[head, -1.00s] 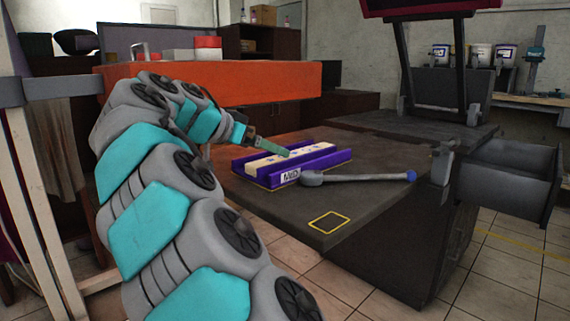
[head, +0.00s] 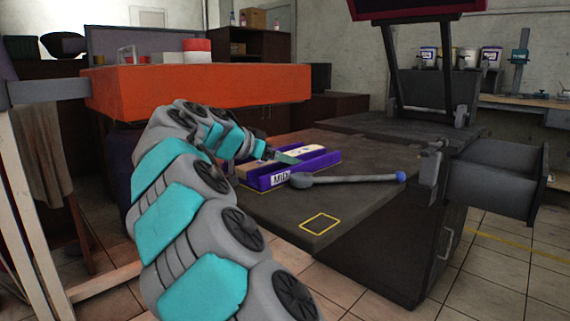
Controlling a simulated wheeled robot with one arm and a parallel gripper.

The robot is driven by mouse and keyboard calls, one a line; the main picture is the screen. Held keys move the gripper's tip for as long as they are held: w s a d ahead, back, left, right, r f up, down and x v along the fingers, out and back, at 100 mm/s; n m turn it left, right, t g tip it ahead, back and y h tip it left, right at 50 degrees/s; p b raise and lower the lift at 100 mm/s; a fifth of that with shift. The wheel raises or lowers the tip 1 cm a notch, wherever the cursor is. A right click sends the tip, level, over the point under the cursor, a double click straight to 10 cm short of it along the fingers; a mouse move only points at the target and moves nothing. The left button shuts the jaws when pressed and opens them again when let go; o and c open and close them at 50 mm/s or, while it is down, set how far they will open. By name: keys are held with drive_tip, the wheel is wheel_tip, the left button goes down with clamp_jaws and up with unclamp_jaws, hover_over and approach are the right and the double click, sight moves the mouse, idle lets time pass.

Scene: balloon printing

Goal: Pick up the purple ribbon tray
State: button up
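The purple ribbon tray (head: 262,183) sits on the dark work table. It is a long purple holder with a white label on its near end and pale and tan contents (head: 304,150) between its side walls. My arm reaches in from the lower left. My gripper (head: 289,158) is at the tray's middle, over or against its contents. Only a small greenish part of the fingers shows, and the wrist hides part of the tray's far left side. I cannot tell whether the fingers touch the tray or are closed.
A grey tool with a blue-tipped handle (head: 350,179) lies beside the tray on the table (head: 275,211). A yellow square outline (head: 320,224) marks the near corner. A grey open drawer (head: 500,182) is at the right. An orange box-shaped bench (head: 200,95) stands behind.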

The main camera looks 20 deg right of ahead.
clamp_jaws()
idle(0.8)
